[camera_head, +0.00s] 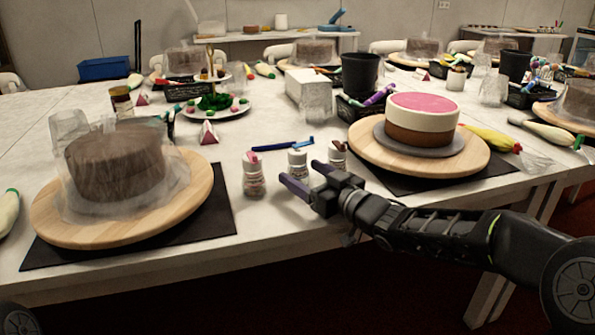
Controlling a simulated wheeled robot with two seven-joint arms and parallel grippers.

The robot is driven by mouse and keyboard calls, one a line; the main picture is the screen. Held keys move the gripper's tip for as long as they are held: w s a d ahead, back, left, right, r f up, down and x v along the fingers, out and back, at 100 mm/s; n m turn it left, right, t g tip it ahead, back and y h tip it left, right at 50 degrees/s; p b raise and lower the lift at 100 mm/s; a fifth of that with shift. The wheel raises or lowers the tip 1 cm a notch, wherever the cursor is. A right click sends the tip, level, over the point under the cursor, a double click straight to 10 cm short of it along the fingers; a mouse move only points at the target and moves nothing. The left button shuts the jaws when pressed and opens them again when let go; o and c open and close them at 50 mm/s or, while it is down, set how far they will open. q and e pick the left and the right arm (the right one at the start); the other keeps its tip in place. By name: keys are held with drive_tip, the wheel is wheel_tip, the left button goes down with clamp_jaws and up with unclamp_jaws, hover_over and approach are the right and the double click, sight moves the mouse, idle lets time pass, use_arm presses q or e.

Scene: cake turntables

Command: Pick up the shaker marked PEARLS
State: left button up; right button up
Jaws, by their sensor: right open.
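Three small shakers stand upright in a row near the table's front edge. The left shaker (254,176) has pinkish contents and a pink top. The right shaker (338,152) has a brown top. Their labels are too small to read, so I cannot tell which is marked PEARLS. My right gripper (300,171) is open and empty, its fingers pointing left and away. My left gripper is not in view.
A wrapped cake on a wooden turntable (190,207) stands at left. A pink-topped cake (422,117) stands on a turntable at right. A blue tool (282,145) lies behind the shakers. A white box (309,92) and black bin (359,74) stand farther back.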

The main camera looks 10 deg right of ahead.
drive_tip(key=shift+c, duration=0.3)
drive_tip(key=c, duration=1.5)
clamp_jaws()
drive_tip(key=shift+a+r, duration=0.1)
drive_tip(key=shift+r, duration=0.05)
